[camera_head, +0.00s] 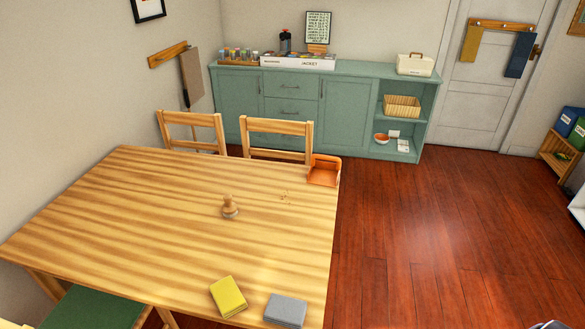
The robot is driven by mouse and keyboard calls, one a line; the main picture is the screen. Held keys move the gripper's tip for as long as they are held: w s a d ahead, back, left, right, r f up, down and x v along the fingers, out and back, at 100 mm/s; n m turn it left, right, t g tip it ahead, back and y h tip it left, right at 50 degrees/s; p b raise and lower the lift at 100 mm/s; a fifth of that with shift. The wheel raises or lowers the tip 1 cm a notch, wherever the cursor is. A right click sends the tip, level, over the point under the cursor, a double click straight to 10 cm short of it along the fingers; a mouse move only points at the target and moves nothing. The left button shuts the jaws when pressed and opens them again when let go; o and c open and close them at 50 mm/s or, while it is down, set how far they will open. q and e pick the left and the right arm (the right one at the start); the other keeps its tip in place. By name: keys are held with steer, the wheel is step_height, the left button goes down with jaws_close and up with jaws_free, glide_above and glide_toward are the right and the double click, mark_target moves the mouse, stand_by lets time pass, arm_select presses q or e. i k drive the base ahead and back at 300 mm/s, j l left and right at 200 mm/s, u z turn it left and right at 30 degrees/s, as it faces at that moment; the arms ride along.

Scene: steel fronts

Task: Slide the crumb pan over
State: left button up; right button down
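An orange crumb pan (323,172) sits at the far right corner of the wooden table (150,215), close to the edge. A few small crumbs (285,197) lie on the tabletop just in front of it. A small upright wooden piece with a knobbed top (229,206), perhaps a brush, stands near the middle of the table. Neither of my grippers can be made out. A sliver of something grey and dark shows at the bottom right edge, too little to identify.
A yellow folded cloth or pad (228,296) and a grey one (285,310) lie at the table's near edge. Two wooden chairs (277,140) stand behind the table; a green seat (95,308) is at the near left. Red wooden floor (430,230) right of the table is clear.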

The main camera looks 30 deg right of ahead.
mark_target(325, 174)
steer(key=i+l+u, duration=0.15)
steer(key=l+u, duration=0.35)
steer(key=l, duration=0.3)
steer(key=l+u, duration=0.5)
steer(key=l, duration=0.25)
